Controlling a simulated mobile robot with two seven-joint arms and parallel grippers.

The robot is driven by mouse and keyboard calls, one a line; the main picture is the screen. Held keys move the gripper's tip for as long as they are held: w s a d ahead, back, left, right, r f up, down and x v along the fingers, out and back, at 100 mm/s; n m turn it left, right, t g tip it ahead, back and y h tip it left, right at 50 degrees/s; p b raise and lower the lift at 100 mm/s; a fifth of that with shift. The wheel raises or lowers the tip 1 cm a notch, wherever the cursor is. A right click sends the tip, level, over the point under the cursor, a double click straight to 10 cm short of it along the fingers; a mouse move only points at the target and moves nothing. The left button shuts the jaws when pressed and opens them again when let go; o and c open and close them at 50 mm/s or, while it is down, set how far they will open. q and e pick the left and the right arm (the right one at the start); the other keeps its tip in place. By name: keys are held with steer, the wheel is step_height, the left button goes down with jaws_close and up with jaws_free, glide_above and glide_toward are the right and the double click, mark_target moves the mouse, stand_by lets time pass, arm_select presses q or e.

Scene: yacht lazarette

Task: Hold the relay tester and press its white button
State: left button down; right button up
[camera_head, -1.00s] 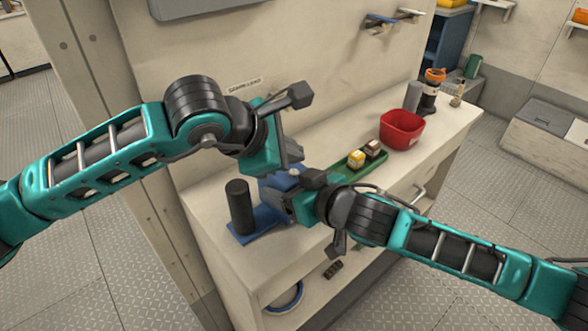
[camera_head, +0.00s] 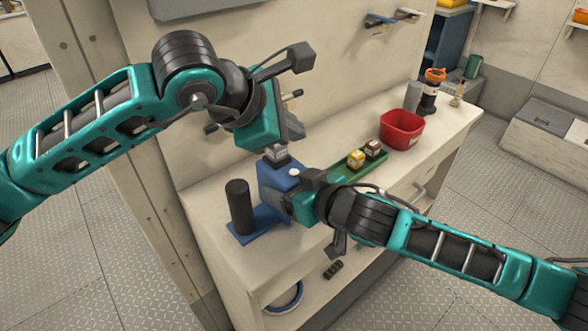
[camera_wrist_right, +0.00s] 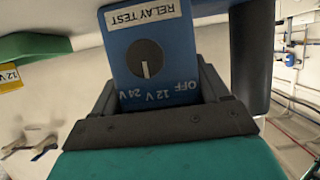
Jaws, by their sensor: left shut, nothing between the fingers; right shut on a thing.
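The blue relay tester (camera_head: 268,174) stands on the bench, with a grey block (camera_head: 277,153) on its top and a round white button (camera_head: 294,172) beside that block. My right gripper (camera_head: 290,206) is shut on the tester's side. In the right wrist view, the tester's face (camera_wrist_right: 150,50) fills the space between the fingers, showing a black dial and the label "RELAY TEST" upside down. My left gripper (camera_head: 294,128) is shut and empty, above the tester and apart from the button.
A black cylinder (camera_head: 240,207) stands on a blue base plate (camera_head: 262,222) by the tester. A green tray (camera_head: 372,165) holds a yellow-topped block (camera_head: 356,158) and a brown one (camera_head: 373,149).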

steer(key=o, duration=1.3)
